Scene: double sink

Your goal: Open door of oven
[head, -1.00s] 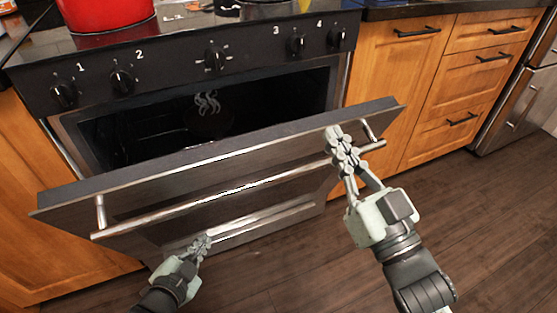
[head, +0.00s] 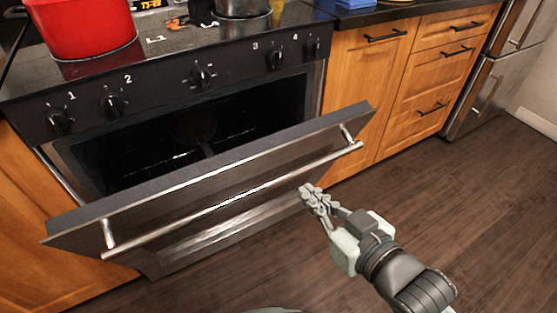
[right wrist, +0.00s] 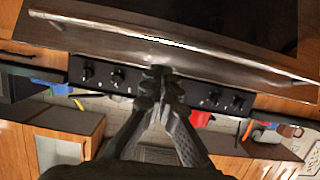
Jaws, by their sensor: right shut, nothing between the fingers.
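The oven door (head: 160,205) is partly open, tilted outward from its top edge, in the head view. Its long metal handle (head: 235,200) runs across the front of the door. The dark oven cavity (head: 140,150) shows above the door, with a round pan inside. My right gripper (head: 309,193) is shut and empty, just below the right part of the handle and seemingly apart from it. In the right wrist view, the shut fingertips (right wrist: 160,75) show below the handle (right wrist: 170,43). My left gripper is out of view.
A red pot (head: 85,28) and a metal pot (head: 242,8) stand on the stovetop. Control knobs (head: 200,76) line the oven's front. Wooden cabinets (head: 365,85) stand to the right, then a steel fridge (head: 490,85). The wood floor (head: 450,210) at right is clear.

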